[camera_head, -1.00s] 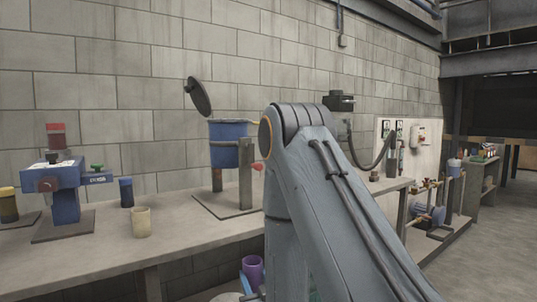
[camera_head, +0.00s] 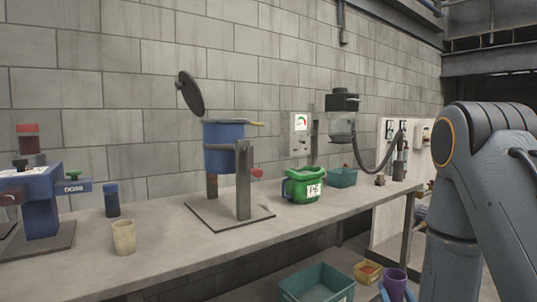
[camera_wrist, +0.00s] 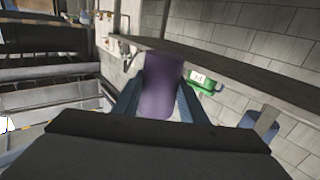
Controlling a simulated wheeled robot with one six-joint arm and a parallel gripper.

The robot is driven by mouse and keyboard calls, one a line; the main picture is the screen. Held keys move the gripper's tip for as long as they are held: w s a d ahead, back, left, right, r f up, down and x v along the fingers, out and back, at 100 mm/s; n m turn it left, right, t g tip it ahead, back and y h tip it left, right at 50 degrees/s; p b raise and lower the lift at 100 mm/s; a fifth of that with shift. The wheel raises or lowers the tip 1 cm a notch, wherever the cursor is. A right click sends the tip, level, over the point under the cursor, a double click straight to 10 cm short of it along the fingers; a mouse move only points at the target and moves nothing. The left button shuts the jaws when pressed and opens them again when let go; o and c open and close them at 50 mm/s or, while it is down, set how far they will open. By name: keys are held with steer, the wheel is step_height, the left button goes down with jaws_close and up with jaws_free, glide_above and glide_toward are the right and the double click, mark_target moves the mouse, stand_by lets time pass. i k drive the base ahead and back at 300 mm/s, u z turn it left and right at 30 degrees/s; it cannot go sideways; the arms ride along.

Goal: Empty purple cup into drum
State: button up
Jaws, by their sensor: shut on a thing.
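The purple cup (camera_head: 395,281) is at the lower right of the head view, below the level of the bench top. It fills the middle of the wrist view (camera_wrist: 161,85) between my gripper's two blue fingers. My gripper (camera_wrist: 160,95) is shut on it. Its contents cannot be seen. The blue drum (camera_head: 222,150) stands on a metal frame on the bench, with its round dark lid (camera_head: 190,93) tilted up at its left. The drum is well to the left of and higher than the cup in the head view.
On the bench (camera_head: 165,255) stand a green jug (camera_head: 303,186), a teal bin (camera_head: 342,178), a beige cup (camera_head: 124,237) and a dark blue cup (camera_head: 112,200). A larger teal crate (camera_head: 318,284) and a yellow bin (camera_head: 368,271) sit lower, near the purple cup.

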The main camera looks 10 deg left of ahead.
mark_target(219, 135)
steer(key=z, duration=1.3)
steer(key=k, duration=1.45)
steer(key=u, duration=1.8)
steer(key=i, duration=0.55)
steer(key=z, duration=0.05)
